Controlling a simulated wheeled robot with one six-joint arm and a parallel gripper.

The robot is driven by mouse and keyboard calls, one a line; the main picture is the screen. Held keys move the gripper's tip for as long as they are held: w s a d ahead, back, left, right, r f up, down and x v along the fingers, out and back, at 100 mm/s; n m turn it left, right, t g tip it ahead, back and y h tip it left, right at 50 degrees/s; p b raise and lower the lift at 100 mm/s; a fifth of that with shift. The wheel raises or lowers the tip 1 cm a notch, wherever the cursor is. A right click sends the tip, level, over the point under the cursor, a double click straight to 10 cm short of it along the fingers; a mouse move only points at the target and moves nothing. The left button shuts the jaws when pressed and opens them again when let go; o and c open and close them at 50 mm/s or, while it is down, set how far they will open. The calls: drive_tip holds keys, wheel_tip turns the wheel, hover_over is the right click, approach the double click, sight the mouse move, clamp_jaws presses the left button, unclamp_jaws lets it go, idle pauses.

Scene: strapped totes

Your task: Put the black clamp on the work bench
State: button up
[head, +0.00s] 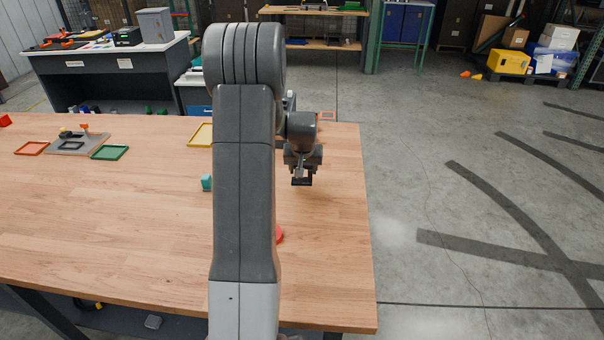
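My gripper (302,177) hangs low over the right part of a wooden-topped bench (330,260), pointing down. A small dark piece shows at its tip; I cannot tell whether it is the black clamp or the gripper's own fingers. Whether the fingers are open or shut is too small to tell. I cannot pick out the black clamp for certain anywhere. My arm crosses the middle of the view and hides part of the bench top.
On the bench are a teal block (206,182), a red piece (279,234) partly behind my arm, a grey board (77,142) with small parts, and red (31,148), green (110,153) and yellow (200,135) frames. A cluttered grey desk (110,70) stands behind. Floor at right is open.

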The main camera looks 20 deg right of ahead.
drive_tip(key=shift+f, duration=1.5)
drive_tip(key=o, duration=1.2)
drive_tip(key=shift+r, duration=0.15)
drive_tip(key=b+v, duration=0.1)
drive_tip(key=v, duration=1.1)
